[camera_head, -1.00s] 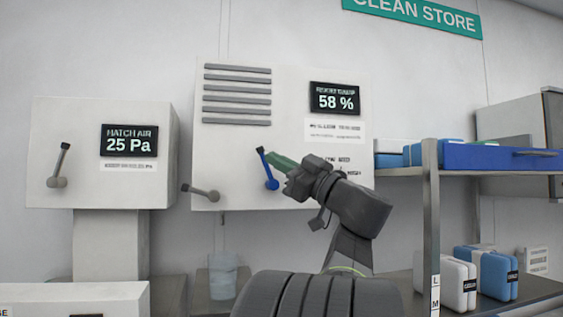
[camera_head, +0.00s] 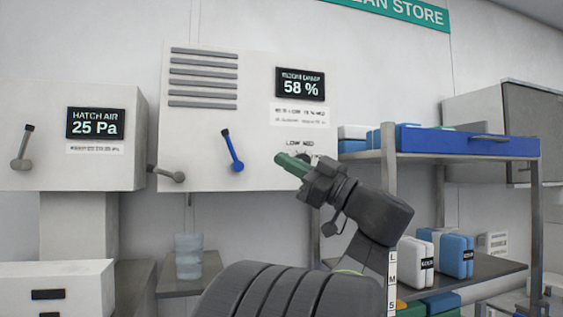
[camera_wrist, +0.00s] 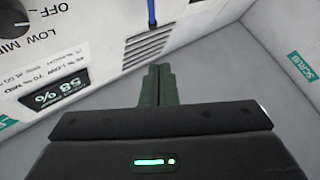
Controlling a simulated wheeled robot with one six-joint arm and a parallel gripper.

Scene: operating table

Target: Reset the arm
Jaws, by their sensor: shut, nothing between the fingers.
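My gripper (camera_head: 281,159) is in front of the lower right part of the white wall unit that reads 58 % (camera_head: 230,120). Its green fingers are together and empty. In the wrist view the fingers (camera_wrist: 158,72) lie side by side, with nothing between them. The blue lever (camera_head: 232,150) on the unit's front tilts up and to the left, and it stands apart from my gripper. The lever also shows at the top of the wrist view (camera_wrist: 151,12). A dial (camera_wrist: 16,12) marked OFF and LOW shows there too; in the head view my gripper hides most of it.
A grey lever (camera_head: 165,174) sticks out at the unit's lower left. A second box reading 25 Pa (camera_head: 110,165) hangs further left. On the right is a shelf with a blue drawer (camera_head: 440,141) and several packs (camera_head: 456,256). A clear container (camera_head: 188,257) stands below.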

